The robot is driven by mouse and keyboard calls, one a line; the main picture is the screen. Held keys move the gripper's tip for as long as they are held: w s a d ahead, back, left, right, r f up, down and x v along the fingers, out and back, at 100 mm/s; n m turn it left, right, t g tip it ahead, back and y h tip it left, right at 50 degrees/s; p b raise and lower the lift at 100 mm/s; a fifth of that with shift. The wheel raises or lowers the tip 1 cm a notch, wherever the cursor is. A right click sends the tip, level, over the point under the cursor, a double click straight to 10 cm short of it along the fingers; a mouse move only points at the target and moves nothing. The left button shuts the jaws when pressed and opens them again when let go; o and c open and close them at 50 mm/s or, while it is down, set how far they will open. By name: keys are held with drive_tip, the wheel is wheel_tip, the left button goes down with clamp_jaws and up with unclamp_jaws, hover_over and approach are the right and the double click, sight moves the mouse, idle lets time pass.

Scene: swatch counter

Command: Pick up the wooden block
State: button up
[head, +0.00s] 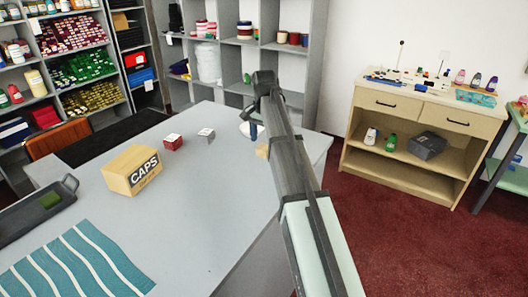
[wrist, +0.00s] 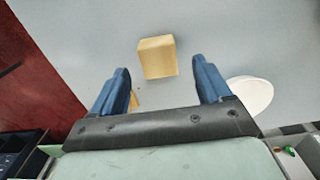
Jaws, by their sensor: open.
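The wooden block (wrist: 157,57) is a plain tan block on the grey counter (head: 215,185). In the wrist view it sits ahead of my gripper (wrist: 160,68), between the lines of the two blue fingers and apart from both. In the head view the block (head: 262,151) is partly hidden behind my arm. My gripper (head: 252,131) is open and empty there, and one blue finger shows.
A white round dish (wrist: 250,94) lies beside the right finger. A small tan piece (wrist: 135,99) shows by the left finger.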

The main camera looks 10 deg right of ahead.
sight(264, 147)
wheel_tip(264, 147, down, 4)
drive_tip(key=shift+s+f, duration=0.1)
drive_tip(key=shift+c, duration=0.2)
drive_tip(key=c, duration=1)
drive_tip(key=shift+r, duration=0.2)
